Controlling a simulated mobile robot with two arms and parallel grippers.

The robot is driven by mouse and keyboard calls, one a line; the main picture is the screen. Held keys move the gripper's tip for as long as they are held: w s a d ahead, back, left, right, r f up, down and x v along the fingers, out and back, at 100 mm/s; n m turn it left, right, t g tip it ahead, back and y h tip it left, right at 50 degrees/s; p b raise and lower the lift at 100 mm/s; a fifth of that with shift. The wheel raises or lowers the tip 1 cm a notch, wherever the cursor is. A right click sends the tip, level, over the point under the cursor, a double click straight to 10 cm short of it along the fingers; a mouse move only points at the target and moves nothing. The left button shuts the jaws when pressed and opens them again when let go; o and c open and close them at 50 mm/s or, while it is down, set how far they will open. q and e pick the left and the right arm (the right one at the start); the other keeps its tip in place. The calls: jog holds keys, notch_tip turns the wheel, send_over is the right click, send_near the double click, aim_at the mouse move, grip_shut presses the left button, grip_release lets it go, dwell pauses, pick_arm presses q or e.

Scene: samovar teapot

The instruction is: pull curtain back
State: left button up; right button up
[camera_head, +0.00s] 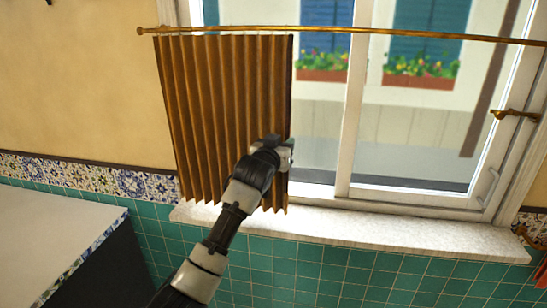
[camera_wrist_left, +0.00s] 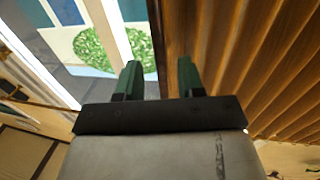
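The brown pleated curtain (camera_head: 225,105) hangs from a thin brass rod (camera_head: 340,31) and covers the left part of the window. My left gripper (camera_head: 285,152) is at the curtain's right edge, in its lower half. In the left wrist view the curtain (camera_wrist_left: 250,60) fills the right side, and its edge runs up between the two green fingers of my left gripper (camera_wrist_left: 160,80). The fingers are apart, and I cannot tell whether they touch the cloth. My right gripper is not in view.
The window (camera_head: 420,120) right of the curtain is uncovered, with a brass handle (camera_head: 515,114) at its right. A pale stone sill (camera_head: 370,232) juts out below. A white-topped counter (camera_head: 50,230) stands at the lower left. Green tiles cover the wall below the sill.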

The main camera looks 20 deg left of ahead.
pick_arm(q)
jog(key=s+b, duration=0.1)
jog(key=s, duration=0.5)
jog(key=shift+s+d+b, duration=0.15)
jog(key=shift+b, duration=0.15)
notch_tip(320, 180, down, 26)
jog(key=g, duration=0.4)
jog(key=s+f+g, duration=0.2)
jog(key=s+f, duration=0.2)
jog(key=f, duration=0.4)
jog(key=s+d+f+m+g+b, duration=0.1)
jog(key=s+f, duration=0.2)
jog(key=f, duration=0.4)
jog(key=s+f+g, duration=0.2)
jog(key=s+f, duration=0.2)
jog(key=f, duration=0.4)
jog(key=s+d+f+g, duration=0.2)
jog(key=s+f+g, duration=0.1)
jog(key=s+f, duration=1.45)
jog(key=s+d+f+m+g, duration=0.1)
jog(key=s+f, duration=0.4)
jog(key=s, duration=0.9)
jog(key=s+d+f+g+b, duration=0.1)
jog(key=s+f+g, duration=0.3)
jog(key=s, duration=1.1)
jog(key=shift+s+f+m+h, duration=0.3)
jog(key=shift+f+m, duration=0.1)
